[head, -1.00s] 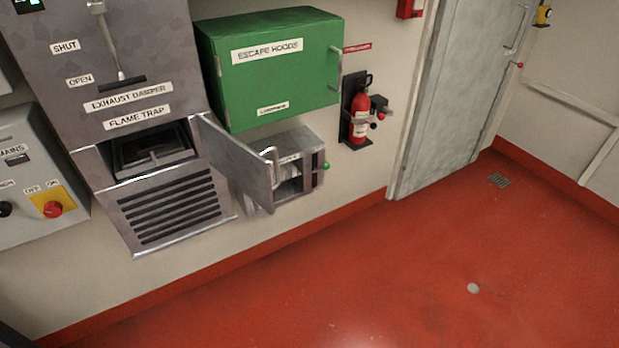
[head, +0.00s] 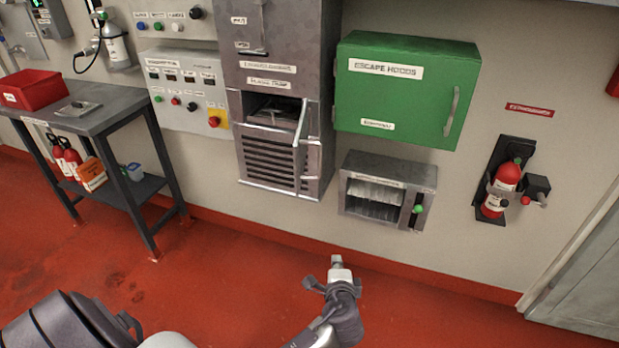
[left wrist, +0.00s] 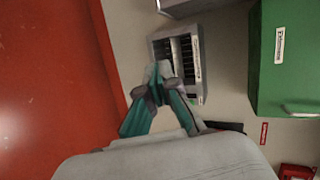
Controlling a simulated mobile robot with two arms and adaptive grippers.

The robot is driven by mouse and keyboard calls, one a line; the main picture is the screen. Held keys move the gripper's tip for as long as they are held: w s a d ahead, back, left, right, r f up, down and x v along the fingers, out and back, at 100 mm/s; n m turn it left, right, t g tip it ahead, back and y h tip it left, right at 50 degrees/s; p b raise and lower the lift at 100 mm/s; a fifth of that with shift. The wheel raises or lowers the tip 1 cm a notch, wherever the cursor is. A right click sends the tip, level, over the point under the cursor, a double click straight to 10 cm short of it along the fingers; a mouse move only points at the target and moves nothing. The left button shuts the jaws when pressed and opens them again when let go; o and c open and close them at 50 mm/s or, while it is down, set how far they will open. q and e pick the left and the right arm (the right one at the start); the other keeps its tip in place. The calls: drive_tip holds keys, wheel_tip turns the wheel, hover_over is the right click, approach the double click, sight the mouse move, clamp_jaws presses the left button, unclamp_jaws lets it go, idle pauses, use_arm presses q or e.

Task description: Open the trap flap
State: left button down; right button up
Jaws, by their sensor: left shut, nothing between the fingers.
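The trap flap (head: 312,165) is a grey metal door with a bar handle, on the flame trap opening (head: 272,112) of the grey exhaust cabinet. It stands swung out on the right side of the opening, and the dark recess with a metal part inside is exposed. My left gripper (head: 338,264) is low in front of the wall, below and apart from the flap. Its fingers are shut and empty, and they also show in the left wrist view (left wrist: 160,72). My right gripper is not in view.
A green escape hoods box (head: 408,100) and a small grey wall unit (head: 348,205) with a green knob are right of the flap. A fire extinguisher (head: 503,185) hangs farther right. A workbench (head: 105,115) stands left. The red floor below the cabinet is clear.

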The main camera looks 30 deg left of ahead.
sight(306, 178)
use_arm(q)
drive_tip(key=a+r+n+t+y, duration=0.25)
drive_tip(key=r+y, duration=0.25)
drive_tip(key=r, duration=1.4)
drive_tip(key=shift+g, duration=0.35)
drive_tip(key=w+a+p, duration=0.1)
drive_tip(key=a, duration=0.2)
drive_tip(key=w+a+p, duration=0.1)
drive_tip(key=w+a, duration=0.1)
drive_tip(key=a, duration=0.1)
drive_tip(key=w+a+p, duration=0.1)
drive_tip(key=w+a, duration=0.1)
drive_tip(key=a, duration=0.2)
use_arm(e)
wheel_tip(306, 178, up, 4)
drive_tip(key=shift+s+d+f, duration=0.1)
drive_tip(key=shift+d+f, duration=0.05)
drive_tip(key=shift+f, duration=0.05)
